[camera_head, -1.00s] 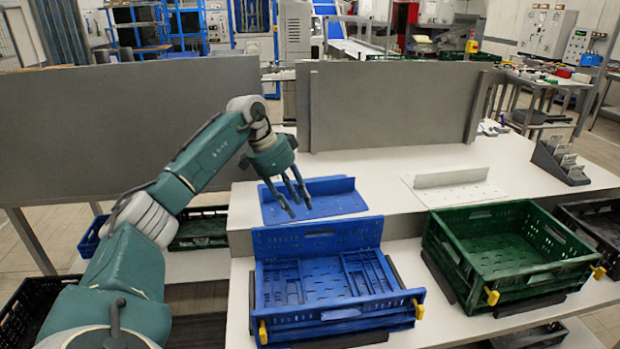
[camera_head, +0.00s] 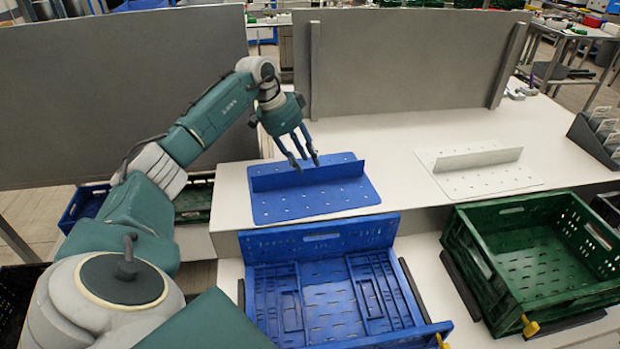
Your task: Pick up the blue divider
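The blue divider (camera_head: 345,169) is an L-shaped sheet with small holes and an upright wall, lying on the raised white shelf. My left gripper (camera_head: 306,165) points down over the divider, with its fingers at the upright wall, left of its middle. The fingers are spread apart, with a gap between the tips. I cannot tell whether they touch the divider. My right gripper is not in view.
A blue crate (camera_head: 318,239) stands on the lower white table in front of the shelf. A green crate (camera_head: 470,262) stands to its right. A white divider (camera_head: 462,158) lies right of the blue one. Grey panels (camera_head: 400,65) rise behind. The shelf between the dividers is clear.

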